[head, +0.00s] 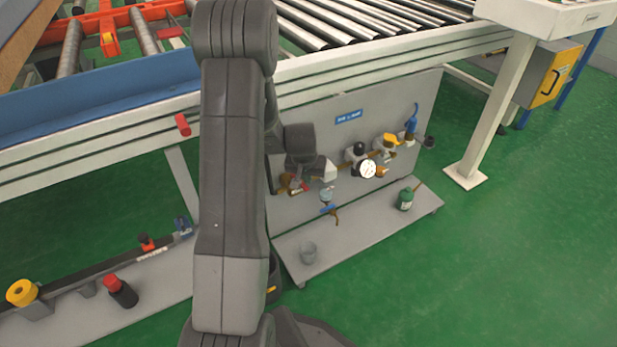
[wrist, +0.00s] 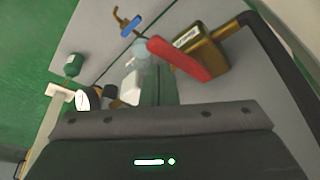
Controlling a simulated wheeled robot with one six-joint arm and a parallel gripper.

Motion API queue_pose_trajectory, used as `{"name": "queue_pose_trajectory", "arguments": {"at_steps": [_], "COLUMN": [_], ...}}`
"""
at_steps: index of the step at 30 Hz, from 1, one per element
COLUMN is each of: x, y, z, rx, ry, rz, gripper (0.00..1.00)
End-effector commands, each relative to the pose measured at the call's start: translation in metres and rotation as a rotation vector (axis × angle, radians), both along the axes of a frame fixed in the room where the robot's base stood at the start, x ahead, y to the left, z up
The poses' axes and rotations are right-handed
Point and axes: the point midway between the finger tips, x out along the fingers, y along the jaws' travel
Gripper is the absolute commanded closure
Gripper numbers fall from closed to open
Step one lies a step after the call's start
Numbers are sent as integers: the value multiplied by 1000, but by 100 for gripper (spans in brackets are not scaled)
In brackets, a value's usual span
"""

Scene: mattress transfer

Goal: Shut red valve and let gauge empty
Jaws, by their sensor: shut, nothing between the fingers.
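The red valve handle (wrist: 180,60) is large in the wrist view, lying across a brass body (wrist: 203,48) with a label. In the head view the red handle (head: 303,188) shows just below my gripper (head: 297,178), low on the left of the grey panel. My gripper is shut and empty, close to the handle; I cannot tell whether they touch. The round white gauge (head: 367,169) is on the panel to the right. Its needle is too small to read. In the wrist view the gauge (wrist: 83,99) is partly cut off by my gripper housing.
Beside the gauge are a yellow-handled valve (head: 386,140) and a blue-handled fitting (head: 411,123). The conveyor frame (head: 370,62) runs above the panel.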

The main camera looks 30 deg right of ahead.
Motion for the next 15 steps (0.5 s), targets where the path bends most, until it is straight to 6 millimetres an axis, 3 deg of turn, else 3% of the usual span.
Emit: {"name": "queue_pose_trajectory", "arguments": {"at_steps": [15], "x": [-4], "y": [9], "z": [-1], "rx": [2], "ry": [3], "rz": [1], "gripper": [100]}}
